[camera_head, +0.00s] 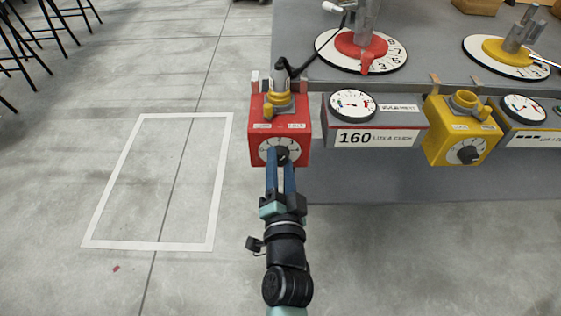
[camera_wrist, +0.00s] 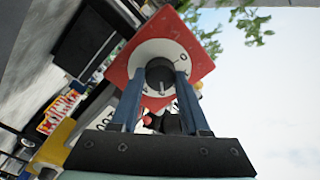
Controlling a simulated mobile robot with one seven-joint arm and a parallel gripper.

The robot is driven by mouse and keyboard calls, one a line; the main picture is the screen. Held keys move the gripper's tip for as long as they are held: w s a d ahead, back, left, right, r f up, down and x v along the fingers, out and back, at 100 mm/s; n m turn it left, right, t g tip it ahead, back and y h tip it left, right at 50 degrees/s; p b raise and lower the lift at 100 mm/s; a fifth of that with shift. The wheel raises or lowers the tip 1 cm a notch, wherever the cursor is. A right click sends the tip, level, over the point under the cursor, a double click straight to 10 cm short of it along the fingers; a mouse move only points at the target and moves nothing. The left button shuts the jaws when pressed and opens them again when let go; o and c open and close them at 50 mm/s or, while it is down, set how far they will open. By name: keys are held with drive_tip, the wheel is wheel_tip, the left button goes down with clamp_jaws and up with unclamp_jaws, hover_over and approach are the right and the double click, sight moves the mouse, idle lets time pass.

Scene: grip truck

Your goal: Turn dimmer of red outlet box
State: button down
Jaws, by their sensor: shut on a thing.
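The red outlet box (camera_head: 262,119) hangs at the left front corner of the grey table. Its front has a white dial plate (camera_head: 266,153) with a dark dimmer knob (camera_head: 282,155) in the middle. A yellow plug with a black cable sits on its top. My gripper (camera_head: 280,164) reaches up to the front of the box, with its blue fingers on either side of the knob. In the wrist view the red box (camera_wrist: 202,57) looks tilted, and the fingers are shut on the black knob (camera_wrist: 159,72). The fingertips hide part of the dial.
A yellow outlet box (camera_head: 440,140) with its own knob hangs further right. Between them is a grey meter box (camera_head: 405,138) marked 160. A red-based dial (camera_head: 385,52) and a yellow-based dial (camera_head: 490,47) stand on the table.

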drive_tip(key=shift+m, duration=0.5)
drive_tip(key=shift+c, duration=1.9)
unclamp_jaws()
drive_tip(key=s+b, duration=0.2)
drive_tip(key=s, duration=1.1)
drive_tip(key=shift+d+f, duration=0.2)
drive_tip(key=shift+d, duration=0.05)
